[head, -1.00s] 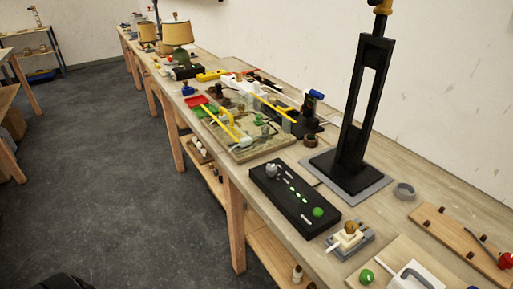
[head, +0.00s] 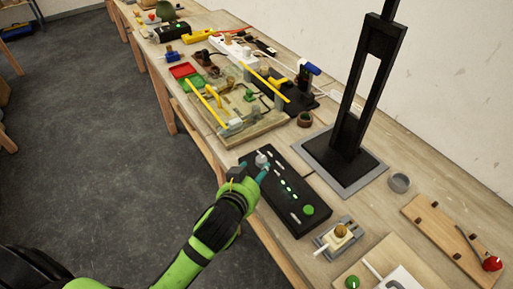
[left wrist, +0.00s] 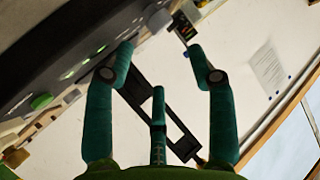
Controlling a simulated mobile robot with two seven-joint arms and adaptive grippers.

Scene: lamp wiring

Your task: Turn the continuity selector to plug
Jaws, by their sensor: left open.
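The black continuity box (head: 285,190) lies on the bench, with a grey selector knob (head: 262,160) at its far end and a round green button or lamp (head: 308,210) at its near end. White marks and small green lights run between them. My left gripper (head: 257,172) is at the knob end, its teal fingers close to the knob; contact cannot be told. In the left wrist view the gripper (left wrist: 160,52) is open, with its fingers wide apart. A pale rounded knob (left wrist: 157,18) shows beyond and between the fingertips. Which mark the knob points to is too small to read.
A black stand on a grey base (head: 345,160) rises right of the box. A small fixture with a brass-coloured piece (head: 338,238) sits near its close end. A wooden wiring board (head: 240,115) with yellow bars lies beyond. A grey ring (head: 400,182) lies to the right.

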